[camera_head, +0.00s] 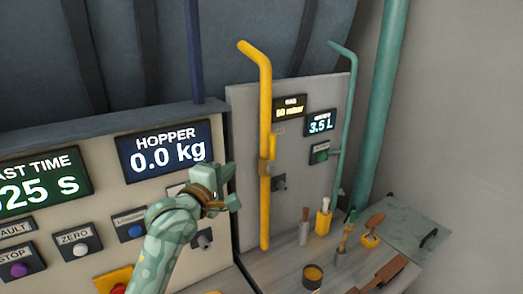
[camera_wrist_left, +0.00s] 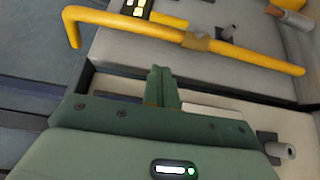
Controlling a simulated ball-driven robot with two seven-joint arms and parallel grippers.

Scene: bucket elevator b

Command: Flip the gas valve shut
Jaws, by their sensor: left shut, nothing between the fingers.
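The yellow gas pipe (camera_head: 265,100) runs down the grey panel in the head view, bent over at its top. A gas valve (camera_head: 267,168) sits partway down it, with a small yellow piece beside the pipe that looks like its lever; its exact angle is hard to tell. In the left wrist view the yellow pipe (camera_wrist_left: 265,62) crosses the top, with the valve body (camera_wrist_left: 198,42) on it. My left gripper (camera_head: 232,190) is shut and empty, left of the pipe and a little below the valve, apart from it. In the wrist view its fingers (camera_wrist_left: 162,85) point toward the pipe.
A control panel with a hopper display (camera_head: 165,150) and buttons stands left, close to my left arm. A gas display (camera_head: 290,106) and a green pipe (camera_head: 350,110) are right of the yellow pipe. Tools and a small pot (camera_head: 313,276) stand on the bench below.

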